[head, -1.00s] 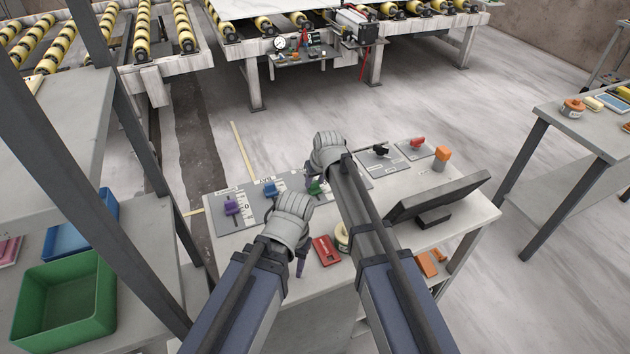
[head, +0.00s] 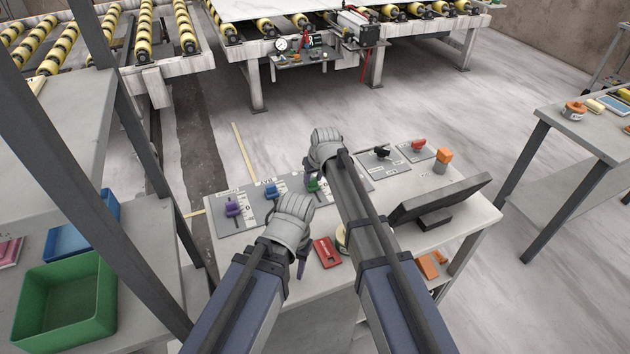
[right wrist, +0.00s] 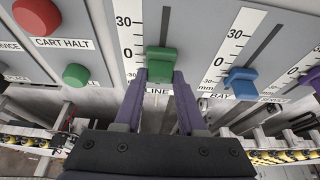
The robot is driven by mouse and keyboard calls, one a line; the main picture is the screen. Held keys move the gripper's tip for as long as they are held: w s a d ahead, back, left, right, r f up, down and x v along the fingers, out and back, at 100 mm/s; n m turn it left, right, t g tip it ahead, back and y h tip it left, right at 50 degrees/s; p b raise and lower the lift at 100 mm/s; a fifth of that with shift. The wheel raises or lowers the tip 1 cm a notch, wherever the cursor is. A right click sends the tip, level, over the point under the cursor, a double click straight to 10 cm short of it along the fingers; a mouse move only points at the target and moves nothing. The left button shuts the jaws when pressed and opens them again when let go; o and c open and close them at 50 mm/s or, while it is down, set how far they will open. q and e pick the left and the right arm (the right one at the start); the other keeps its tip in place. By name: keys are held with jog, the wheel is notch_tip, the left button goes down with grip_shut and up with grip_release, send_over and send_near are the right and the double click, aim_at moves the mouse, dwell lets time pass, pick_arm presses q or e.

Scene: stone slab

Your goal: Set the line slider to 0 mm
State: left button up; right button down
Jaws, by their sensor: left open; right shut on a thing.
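The line slider has a green knob (head: 313,185) on the grey console panel, partly hidden by my right arm in the head view. In the right wrist view the green knob (right wrist: 161,66) stands in its slot beside a scale marked 30, 0 and 30, close to the 0 mark; the exact reading is hard to tell. The LINE label (right wrist: 157,91) is partly covered. My right gripper (right wrist: 160,78) is shut on the green knob, one purple finger on each side. My left gripper (head: 300,268) is open and empty over the console's front, its fingers mostly hidden.
A blue slider knob (head: 270,192) and a purple one (head: 233,207) sit left of the green one. A red button (right wrist: 37,16) and a green button (right wrist: 75,75) show in the wrist view. A red box (head: 327,252) and a dark monitor (head: 440,200) are on the console.

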jog(key=shift+c, duration=2.4)
grip_release()
pick_arm(q)
notch_tip(320, 180, up, 7)
jog(key=p, duration=0.7)
pick_arm(e)
jog(key=v, duration=0.8)
jog(key=shift+s+f, duration=0.1)
